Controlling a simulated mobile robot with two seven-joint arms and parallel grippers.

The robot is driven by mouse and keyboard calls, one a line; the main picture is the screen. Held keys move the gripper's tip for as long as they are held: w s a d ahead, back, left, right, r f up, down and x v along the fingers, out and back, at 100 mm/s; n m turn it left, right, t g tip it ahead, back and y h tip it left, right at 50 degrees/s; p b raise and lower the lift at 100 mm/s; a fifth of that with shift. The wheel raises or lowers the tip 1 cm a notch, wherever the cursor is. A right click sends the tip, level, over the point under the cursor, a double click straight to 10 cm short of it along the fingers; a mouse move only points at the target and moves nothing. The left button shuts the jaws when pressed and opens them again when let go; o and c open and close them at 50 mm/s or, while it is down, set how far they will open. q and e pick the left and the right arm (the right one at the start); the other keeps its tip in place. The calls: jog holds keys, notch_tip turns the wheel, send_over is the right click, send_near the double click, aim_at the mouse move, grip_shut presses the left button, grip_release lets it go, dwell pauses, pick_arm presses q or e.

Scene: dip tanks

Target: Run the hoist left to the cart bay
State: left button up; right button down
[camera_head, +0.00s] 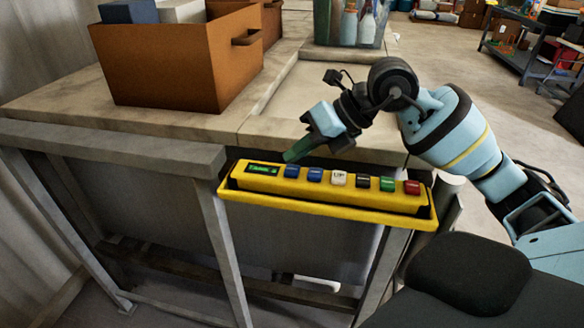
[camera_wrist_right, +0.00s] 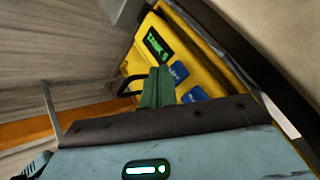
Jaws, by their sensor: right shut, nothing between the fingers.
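A yellow control pendant (camera_head: 325,198) lies in a yellow tray at the front edge of the worktop. It has a small green-lit display (camera_head: 263,169) reading "TANK" and a digit I cannot read surely. To its right are two blue buttons, the first blue button (camera_head: 291,171) nearest the display, then a white "UP" button (camera_head: 338,178), a black, a green and a red button (camera_head: 411,187). My right gripper (camera_head: 291,156) is shut and empty, its green fingertips just above the first blue button. In the right wrist view the fingers (camera_wrist_right: 158,72) point beside that button; contact cannot be told. The hoist, cart bay and my left gripper are not in view.
An orange-brown bin (camera_head: 165,65) with boxes stands on the worktop (camera_head: 200,124) at the back left. A container with bottles (camera_head: 350,25) stands behind. Grey frame legs (camera_head: 222,250) are below.

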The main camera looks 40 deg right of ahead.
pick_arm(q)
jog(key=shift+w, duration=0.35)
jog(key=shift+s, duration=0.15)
pick_arm(e)
jog(key=shift+f, duration=0.45)
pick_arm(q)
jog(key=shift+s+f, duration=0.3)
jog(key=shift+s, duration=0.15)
